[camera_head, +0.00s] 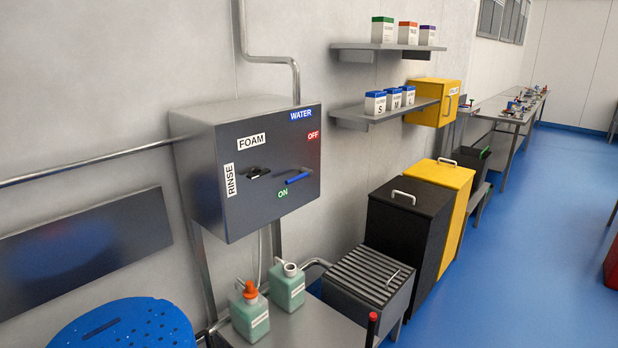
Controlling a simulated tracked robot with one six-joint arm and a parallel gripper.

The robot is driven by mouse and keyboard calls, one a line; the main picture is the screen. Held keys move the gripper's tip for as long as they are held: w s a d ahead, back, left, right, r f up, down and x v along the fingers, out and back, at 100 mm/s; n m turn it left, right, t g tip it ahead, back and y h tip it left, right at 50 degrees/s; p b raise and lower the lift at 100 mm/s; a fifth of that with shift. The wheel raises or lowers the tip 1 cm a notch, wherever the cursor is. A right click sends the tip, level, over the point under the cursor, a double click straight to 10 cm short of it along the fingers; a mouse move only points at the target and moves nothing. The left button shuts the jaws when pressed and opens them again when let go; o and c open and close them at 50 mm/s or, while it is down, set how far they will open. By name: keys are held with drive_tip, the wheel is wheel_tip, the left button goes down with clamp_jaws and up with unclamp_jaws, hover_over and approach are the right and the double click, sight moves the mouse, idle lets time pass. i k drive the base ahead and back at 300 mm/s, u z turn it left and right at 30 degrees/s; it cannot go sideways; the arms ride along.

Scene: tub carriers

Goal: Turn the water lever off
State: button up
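The water lever (298,178) has a blue handle on the front of a grey steel control box (245,205), below the blue WATER label (301,114). The handle lies nearly level, tilted slightly down to the left. The red OFF label (314,135) is above it to the right. The green ON label (283,194) is below its left end. A black lever (258,172) sits to the left, between the FOAM label (251,140) and the RINSE label (230,179). My gripper is not in view.
Below the box, two green bottles (283,286) stand on a steel bench (300,330). A blue perforated object (125,325) is at the lower left. A ribbed steel box (368,280), a black bin (408,225) and a yellow bin (447,180) stand to the right. Blue floor (510,260) at right is open.

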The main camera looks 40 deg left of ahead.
sight(304, 172)
drive_tip(key=i, duration=2.25)
drive_tip(key=u, duration=2.95)
